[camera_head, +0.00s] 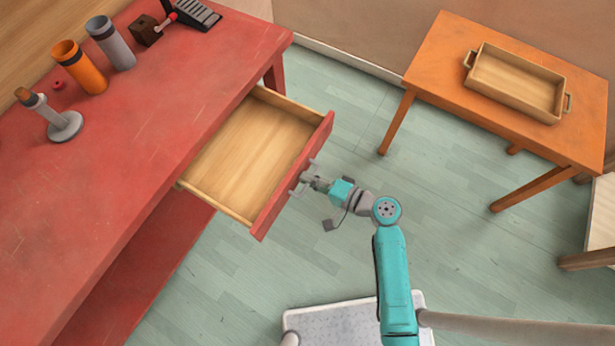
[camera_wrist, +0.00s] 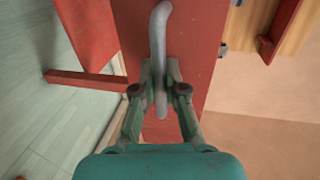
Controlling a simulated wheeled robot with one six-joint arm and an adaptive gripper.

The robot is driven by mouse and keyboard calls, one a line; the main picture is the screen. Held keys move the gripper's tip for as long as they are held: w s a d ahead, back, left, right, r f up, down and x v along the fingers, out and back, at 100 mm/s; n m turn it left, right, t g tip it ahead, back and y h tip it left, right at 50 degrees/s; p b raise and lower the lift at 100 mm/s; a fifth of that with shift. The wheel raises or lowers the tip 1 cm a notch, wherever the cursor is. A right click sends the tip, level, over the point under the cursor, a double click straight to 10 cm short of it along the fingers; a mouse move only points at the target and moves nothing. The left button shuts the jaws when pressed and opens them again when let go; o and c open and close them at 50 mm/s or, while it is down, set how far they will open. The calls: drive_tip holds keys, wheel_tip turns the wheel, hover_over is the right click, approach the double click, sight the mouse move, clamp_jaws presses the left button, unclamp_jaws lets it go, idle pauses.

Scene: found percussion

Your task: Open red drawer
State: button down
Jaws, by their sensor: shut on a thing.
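The red drawer (camera_head: 292,176) is pulled well out from under the red table (camera_head: 150,150) in the head view. Its pale wooden inside (camera_head: 245,150) is bare. In the wrist view, the red drawer front (camera_wrist: 200,50) carries a grey curved handle (camera_wrist: 158,30). My gripper (camera_head: 306,178) is at the outer side of the drawer front. In the wrist view, my gripper (camera_wrist: 160,90) has its two fingers closed around the lower part of the handle.
On the red table stand an orange cup (camera_head: 82,68), a grey cup (camera_head: 110,45) and a grey stand (camera_head: 55,117). An orange table (camera_head: 440,75) with a wooden tray (camera_head: 515,85) stands at the right. The floor between the tables is clear.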

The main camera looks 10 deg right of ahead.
drive_tip(key=c, duration=1.5)
unclamp_jaws()
drive_tip(key=v, duration=1.2)
drive_tip(key=shift+f, duration=0.15)
